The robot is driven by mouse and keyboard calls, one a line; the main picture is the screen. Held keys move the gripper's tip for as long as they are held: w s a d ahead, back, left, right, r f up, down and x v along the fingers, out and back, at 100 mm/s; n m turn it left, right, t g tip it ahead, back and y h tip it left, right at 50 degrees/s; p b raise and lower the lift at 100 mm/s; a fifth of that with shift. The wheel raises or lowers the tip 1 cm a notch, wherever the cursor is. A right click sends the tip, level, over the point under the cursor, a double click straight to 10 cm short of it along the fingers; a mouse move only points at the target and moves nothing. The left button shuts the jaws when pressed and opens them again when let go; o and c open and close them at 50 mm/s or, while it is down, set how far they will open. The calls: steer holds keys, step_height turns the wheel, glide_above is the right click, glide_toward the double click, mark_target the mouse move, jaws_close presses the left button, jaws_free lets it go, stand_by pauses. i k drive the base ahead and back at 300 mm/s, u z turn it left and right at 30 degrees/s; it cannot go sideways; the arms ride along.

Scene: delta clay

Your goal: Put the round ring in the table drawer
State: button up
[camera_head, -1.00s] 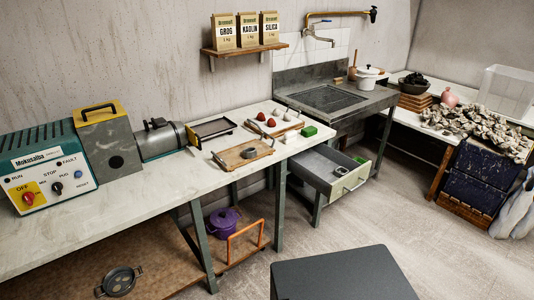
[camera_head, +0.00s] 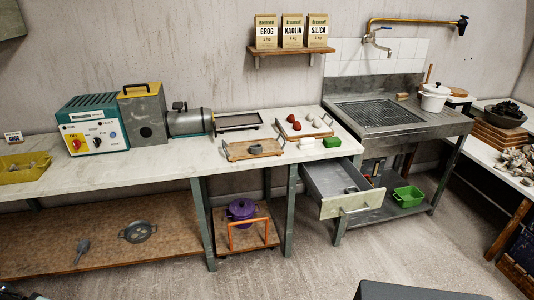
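A small round grey ring (camera_head: 256,149) lies on a wooden board (camera_head: 238,153) on the long pale worktable. The table drawer (camera_head: 345,209) is pulled open at the right end of this table, beside the sink. Its pale front has a small handle, and its grey inside shows from above. A small grey item (camera_head: 351,190) seems to lie in the drawer near its front; it is too small to name. My gripper is not clearly in view.
A tray with red and pale lumps (camera_head: 303,125), a green block (camera_head: 332,142) and a white block (camera_head: 307,143) are near the ring. A green basin (camera_head: 408,196) stands under the sink (camera_head: 380,115). The floor before the drawer is clear.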

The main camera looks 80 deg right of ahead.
mark_target(328, 196)
steer(key=z, duration=1.1)
steer(key=i, duration=0.55)
